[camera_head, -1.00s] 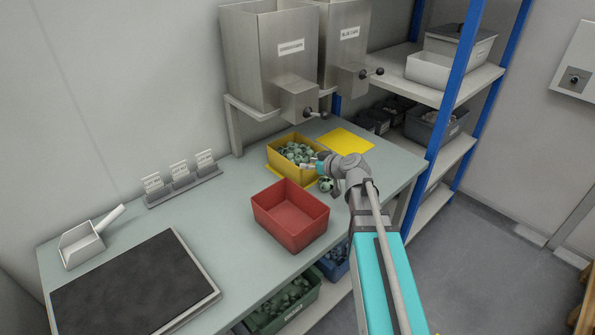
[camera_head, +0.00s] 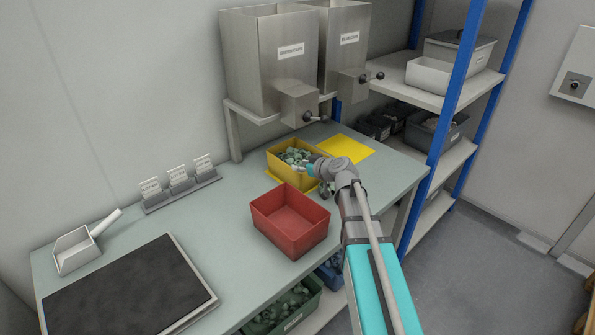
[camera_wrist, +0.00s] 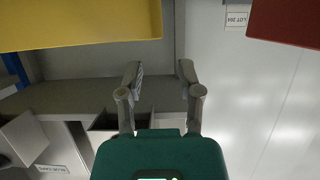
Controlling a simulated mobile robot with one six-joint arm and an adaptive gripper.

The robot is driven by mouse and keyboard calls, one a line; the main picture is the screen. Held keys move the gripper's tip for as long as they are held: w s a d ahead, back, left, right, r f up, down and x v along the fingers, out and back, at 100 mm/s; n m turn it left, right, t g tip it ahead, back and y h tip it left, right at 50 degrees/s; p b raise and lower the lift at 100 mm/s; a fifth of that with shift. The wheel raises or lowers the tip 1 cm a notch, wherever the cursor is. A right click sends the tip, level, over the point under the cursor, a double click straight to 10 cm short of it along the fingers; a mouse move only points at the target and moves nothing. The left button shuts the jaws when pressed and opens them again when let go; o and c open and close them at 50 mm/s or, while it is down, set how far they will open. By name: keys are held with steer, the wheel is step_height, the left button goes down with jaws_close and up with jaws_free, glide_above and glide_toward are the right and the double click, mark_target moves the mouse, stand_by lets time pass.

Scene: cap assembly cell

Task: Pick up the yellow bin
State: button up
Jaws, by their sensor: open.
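The yellow bin (camera_head: 281,171) stands on the bench below the dispensers, filled with small pale green and white parts. My gripper (camera_head: 312,169) is at its right side in the head view, close to the rim; I cannot tell whether it touches. In the wrist view the yellow bin (camera_wrist: 80,24) fills the upper left, beyond the fingertips. My gripper (camera_wrist: 158,72) is open there, with nothing between its two fingers. My wrist hides part of the bin's right side in the head view.
A red bin (camera_head: 290,222) stands in front of the yellow one and appears empty; it also shows in the wrist view (camera_wrist: 288,20). A yellow mat (camera_head: 346,148) lies bare to the right. Dispensers (camera_head: 268,62) hang above the bench. A blue-posted shelf (camera_head: 452,98) stands at right.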

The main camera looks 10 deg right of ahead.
steer(key=shift+b+x, duration=0.5)
steer(key=shift+x, duration=1.45)
steer(key=shift+f, duration=0.1)
steer(key=shift+b+x, duration=0.95)
steer(key=shift+x, duration=1.6)
steer(key=shift+a, duration=0.1)
jaws_close()
